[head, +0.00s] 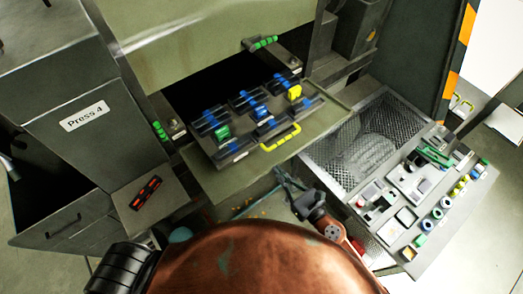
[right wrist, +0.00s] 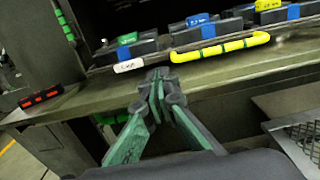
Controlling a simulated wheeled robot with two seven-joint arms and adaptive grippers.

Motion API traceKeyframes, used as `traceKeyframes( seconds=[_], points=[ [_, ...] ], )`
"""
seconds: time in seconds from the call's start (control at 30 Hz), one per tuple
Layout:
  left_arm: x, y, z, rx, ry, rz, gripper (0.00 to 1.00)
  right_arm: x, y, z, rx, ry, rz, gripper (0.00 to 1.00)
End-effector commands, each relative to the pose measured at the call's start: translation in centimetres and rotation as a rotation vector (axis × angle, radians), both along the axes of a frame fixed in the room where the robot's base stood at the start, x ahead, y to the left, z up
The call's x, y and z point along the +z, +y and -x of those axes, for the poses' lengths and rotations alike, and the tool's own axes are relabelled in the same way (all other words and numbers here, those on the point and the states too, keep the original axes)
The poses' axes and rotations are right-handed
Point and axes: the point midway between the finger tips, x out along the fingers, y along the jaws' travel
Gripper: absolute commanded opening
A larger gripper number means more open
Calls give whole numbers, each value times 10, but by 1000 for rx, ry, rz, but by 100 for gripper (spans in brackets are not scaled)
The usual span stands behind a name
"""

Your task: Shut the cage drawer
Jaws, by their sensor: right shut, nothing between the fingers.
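The drawer that seems to be the cage drawer (head: 236,158) sits in the press opening, with dark blocks marked blue, green and yellow on it. Its front carries a yellow handle (head: 281,138), which shows closer in the right wrist view (right wrist: 220,47). How far the drawer stands out cannot be told exactly. My right gripper (head: 281,174) is below and in front of the handle, apart from it in the head view. In the right wrist view its fingertips (right wrist: 159,76) are together and empty, left of and below the handle. My left gripper is not in view.
A grey ledge (head: 215,185) runs below the drawer. A wire-mesh bin (head: 372,140) and a panel of small parts (head: 438,228) stand to the right. A black-and-red switch block (head: 146,192) is at the left, below the "Press 4" label (head: 84,116).

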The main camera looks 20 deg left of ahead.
Motion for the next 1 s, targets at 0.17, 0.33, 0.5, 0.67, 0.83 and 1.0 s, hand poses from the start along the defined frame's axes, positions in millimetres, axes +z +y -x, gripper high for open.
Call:
traceKeyframes(
  seconds=[0.17, 0.33, 0.5, 0.67, 0.83, 1.0],
  points=[
    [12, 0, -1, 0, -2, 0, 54, 4, 31, -24, -1, -1, -4, 0],
    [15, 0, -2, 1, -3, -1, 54, 3, 56, -44, -1, 1, -5, 0],
    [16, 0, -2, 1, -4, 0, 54, 1, 73, -57, -2, 2, -4, 0],
    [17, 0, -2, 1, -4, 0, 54, 1, 80, -63, -2, 2, -4, 0],
    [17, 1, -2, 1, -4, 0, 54, 1, 81, -64, -2, 2, -4, 0],
    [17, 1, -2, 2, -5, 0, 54, 1, 80, -64, -2, 2, -4, 0]
  ],
)
